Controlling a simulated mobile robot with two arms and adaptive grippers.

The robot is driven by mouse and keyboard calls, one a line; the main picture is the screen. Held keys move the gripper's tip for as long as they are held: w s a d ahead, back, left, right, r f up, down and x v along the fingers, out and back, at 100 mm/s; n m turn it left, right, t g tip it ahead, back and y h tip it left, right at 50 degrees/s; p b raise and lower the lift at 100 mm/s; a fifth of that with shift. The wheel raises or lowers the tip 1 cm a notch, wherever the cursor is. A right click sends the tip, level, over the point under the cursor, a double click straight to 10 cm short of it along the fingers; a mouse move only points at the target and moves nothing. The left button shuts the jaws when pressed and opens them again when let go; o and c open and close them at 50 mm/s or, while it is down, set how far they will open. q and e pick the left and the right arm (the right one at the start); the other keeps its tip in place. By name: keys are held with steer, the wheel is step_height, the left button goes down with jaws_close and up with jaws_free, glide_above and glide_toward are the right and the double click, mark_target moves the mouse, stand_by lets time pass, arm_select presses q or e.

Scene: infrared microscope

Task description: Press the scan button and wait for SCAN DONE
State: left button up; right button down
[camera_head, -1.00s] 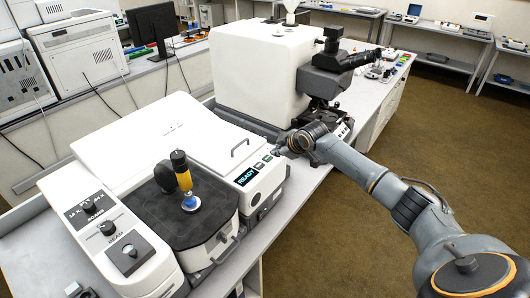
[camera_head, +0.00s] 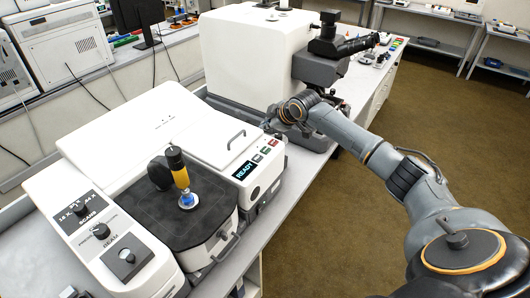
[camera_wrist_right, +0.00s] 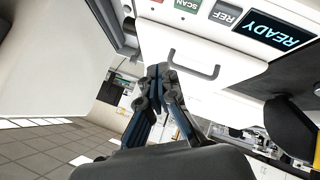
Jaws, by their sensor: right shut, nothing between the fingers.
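The white microscope unit (camera_head: 140,135) has a front panel with a display (camera_head: 244,170) reading READY. Beside the display is a row of buttons: REF, the green SCAN button (camera_head: 265,151) and a red one. In the right wrist view the SCAN button (camera_wrist_right: 187,5) is at the top edge, partly cut off, with the display (camera_wrist_right: 272,30) to its right. My right gripper (camera_head: 269,124) is just beyond the red end of the row, apart from the SCAN button as far as I can tell. In its wrist view the fingers (camera_wrist_right: 160,74) are together and empty. My left gripper is out of view.
A white instrument with black eyepieces (camera_head: 345,42) stands behind the panel, close to my right wrist. A handle (camera_head: 236,138) rises from the lid. A yellow and black post (camera_head: 178,168) stands on the dark stage. Floor right of the bench is clear.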

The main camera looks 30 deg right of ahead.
steer(key=b, duration=0.5)
glide_above(267, 151)
step_height(267, 151, down, 5)
steer(key=shift+f, duration=0.2)
steer(key=shift+w+f, duration=0.1)
steer(key=shift+f, duration=0.8)
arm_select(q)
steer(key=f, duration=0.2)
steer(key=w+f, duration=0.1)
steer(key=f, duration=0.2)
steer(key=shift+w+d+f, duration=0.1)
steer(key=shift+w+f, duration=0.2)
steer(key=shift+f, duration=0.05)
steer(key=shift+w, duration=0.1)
arm_select(e)
steer(key=shift+f, duration=0.15)
steer(key=shift+f, duration=0.3)
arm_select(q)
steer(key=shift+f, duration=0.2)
arm_select(e)
steer(key=shift+f, duration=0.4)
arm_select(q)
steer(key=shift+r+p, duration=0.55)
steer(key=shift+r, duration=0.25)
arm_select(e)
steer(key=shift+r, duration=0.8)
